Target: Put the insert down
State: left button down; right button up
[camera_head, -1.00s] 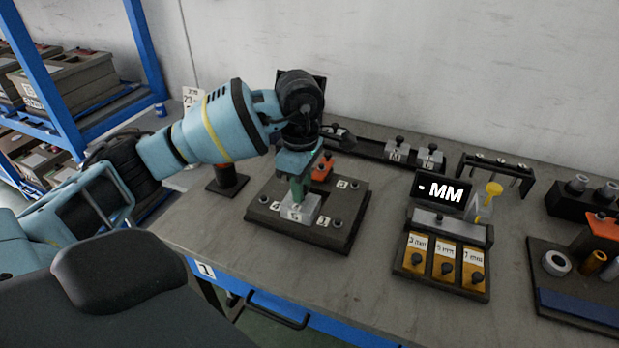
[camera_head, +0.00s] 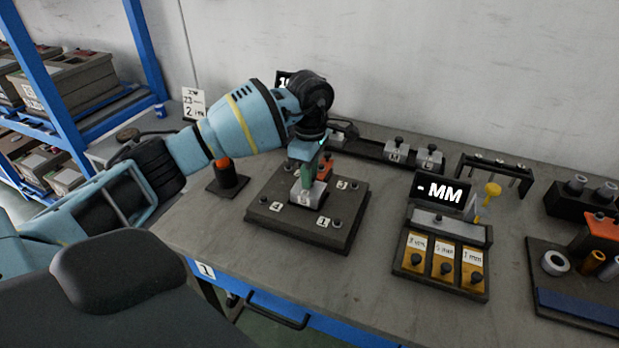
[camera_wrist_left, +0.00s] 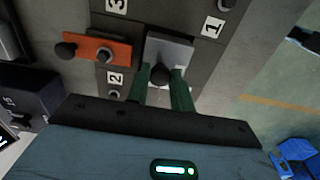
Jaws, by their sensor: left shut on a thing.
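The insert (camera_head: 309,196) is a small light-grey block with a dark knob. It sits at or just over the dark base plate (camera_head: 290,226), among the numbered positions. My left gripper (camera_head: 308,182) points down at it, with green fingers closed around the knob. In the left wrist view the insert (camera_wrist_left: 171,51) shows beyond the fingers (camera_wrist_left: 161,84), between labels 1 and 2. I cannot tell whether the block touches the plate. An orange part (camera_wrist_left: 98,50) lies beside it on the plate. My right gripper is not in view.
A display reading MM (camera_head: 441,192) stands right of the plate, behind a holder with yellow blocks (camera_head: 444,262). A rail with grey knobbed blocks (camera_head: 397,150) runs behind. A dark post with an orange top (camera_head: 227,178) stands left. Bench between plate and holder is clear.

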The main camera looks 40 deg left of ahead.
pick_arm(q)
jog(key=shift+f, duration=0.8)
jog(key=shift+f, duration=0.15)
jog(key=c, duration=1.2)
grip_release()
jog(key=shift+c, duration=0.2)
notch_tip(320, 180, up, 12)
